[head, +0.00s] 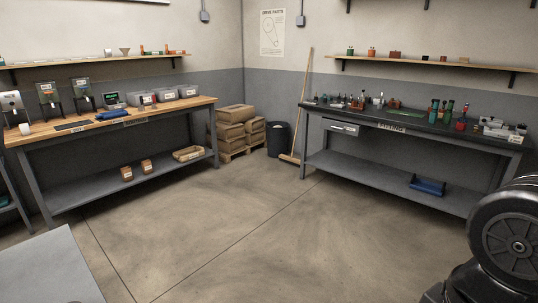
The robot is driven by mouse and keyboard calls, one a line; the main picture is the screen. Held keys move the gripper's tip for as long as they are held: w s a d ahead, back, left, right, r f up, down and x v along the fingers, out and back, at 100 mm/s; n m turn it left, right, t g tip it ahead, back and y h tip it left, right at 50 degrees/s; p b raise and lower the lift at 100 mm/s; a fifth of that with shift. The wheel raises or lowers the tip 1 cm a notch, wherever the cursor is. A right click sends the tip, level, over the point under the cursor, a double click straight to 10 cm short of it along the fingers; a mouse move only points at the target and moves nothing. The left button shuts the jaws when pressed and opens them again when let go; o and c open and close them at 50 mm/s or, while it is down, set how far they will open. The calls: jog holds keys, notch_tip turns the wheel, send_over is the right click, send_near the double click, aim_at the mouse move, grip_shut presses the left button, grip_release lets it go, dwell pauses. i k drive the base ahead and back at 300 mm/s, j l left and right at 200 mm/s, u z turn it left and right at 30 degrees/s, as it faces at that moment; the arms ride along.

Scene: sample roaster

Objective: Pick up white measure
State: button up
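A small white cup-like object (24,129), which looks like the white measure, stands at the left front end of the wooden-topped bench (160,110) in the head view. It is far off and small, so its details are hard to tell. A grey machine (13,104) stands right behind it. A dark flat mat (73,126) lies to its right, and a blue item (113,115) lies beyond that. My gripper is not in view; only a black part of my arm shows at the lower right, far from the bench.
Open concrete floor (200,225) lies before both benches. A grey surface (45,270) fills the lower left corner. A dark-topped bench (420,120) with bottles and tools stands at the right.

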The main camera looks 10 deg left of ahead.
aim_at(25, 129)
jog(key=i+l+z, duration=0.15)
jog(key=i, duration=0.3)
jog(key=i+l+z, duration=0.15)
jog(key=i, duration=0.35)
jog(key=i+j+u, duration=0.15)
jog(key=i+u, duration=1)
jog(key=i+l+u, duration=0.35)
jog(key=i+j+u, duration=0.25)
jog(key=i+u, duration=0.15)
jog(key=i, duration=0.65)
jog(key=i+u, duration=0.4)
jog(key=i, duration=0.6)
jog(key=i+u, duration=0.15)
jog(key=i, duration=0.35)
jog(key=i+u, duration=0.15)
jog(key=i, duration=0.35)
jog(key=i+l+u, duration=0.15)
jog(key=i, duration=0.35)
jog(key=i+l+u, duration=0.15)
jog(key=i, duration=0.35)
jog(key=i+u, duration=0.15)
jog(key=i, duration=0.3)
jog(key=i+l+u, duration=0.15)
jog(key=i, duration=0.25)
jog(key=i+l+u, duration=0.15)
jog(key=i, duration=0.25)
jog(key=i+l+u, duration=0.15)
jog(key=i, duration=0.25)
